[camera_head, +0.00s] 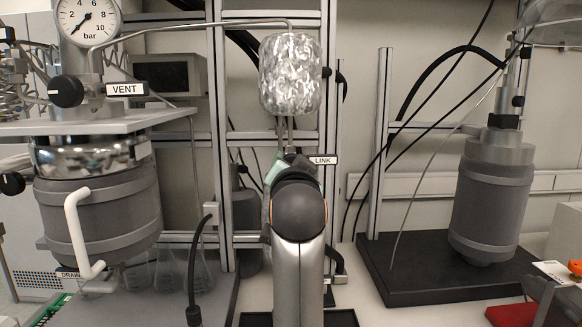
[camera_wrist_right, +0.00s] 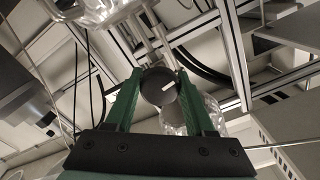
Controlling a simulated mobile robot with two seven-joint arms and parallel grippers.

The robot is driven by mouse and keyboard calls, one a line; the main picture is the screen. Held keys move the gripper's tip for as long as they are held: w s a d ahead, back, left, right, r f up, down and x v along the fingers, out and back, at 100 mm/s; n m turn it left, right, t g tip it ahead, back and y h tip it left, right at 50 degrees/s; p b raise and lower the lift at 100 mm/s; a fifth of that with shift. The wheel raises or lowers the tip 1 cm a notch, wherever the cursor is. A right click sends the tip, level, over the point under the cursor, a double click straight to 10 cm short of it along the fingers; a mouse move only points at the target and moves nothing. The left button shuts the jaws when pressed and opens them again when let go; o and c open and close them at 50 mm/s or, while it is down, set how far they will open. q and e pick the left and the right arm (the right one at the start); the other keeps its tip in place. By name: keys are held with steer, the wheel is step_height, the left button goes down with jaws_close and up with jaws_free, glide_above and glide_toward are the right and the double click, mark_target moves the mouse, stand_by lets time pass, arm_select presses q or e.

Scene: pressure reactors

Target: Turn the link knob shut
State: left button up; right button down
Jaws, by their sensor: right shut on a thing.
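The link knob (camera_wrist_right: 156,80) is a round black knob with a short white mark on its face. In the right wrist view it sits between the green fingers of my right gripper (camera_wrist_right: 158,92), which is shut on it. In the head view my right arm reaches up the middle and its gripper (camera_head: 283,166) is beside the LINK label (camera_head: 323,160). My wrist hides most of the knob there. My left gripper is not in view.
A foil-wrapped vessel (camera_head: 290,75) hangs just above my gripper. A large reactor (camera_head: 105,215) with a gauge (camera_head: 88,20), VENT knob (camera_head: 66,92) and white handle (camera_head: 78,235) stands left. A grey vessel (camera_head: 490,200) stands right over a black base (camera_head: 425,275).

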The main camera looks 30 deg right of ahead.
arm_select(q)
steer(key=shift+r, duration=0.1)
arm_select(e)
steer(key=shift+m, duration=1.1)
steer(key=shift+r, duration=0.1)
steer(key=shift+c, duration=1.3)
jaws_free()
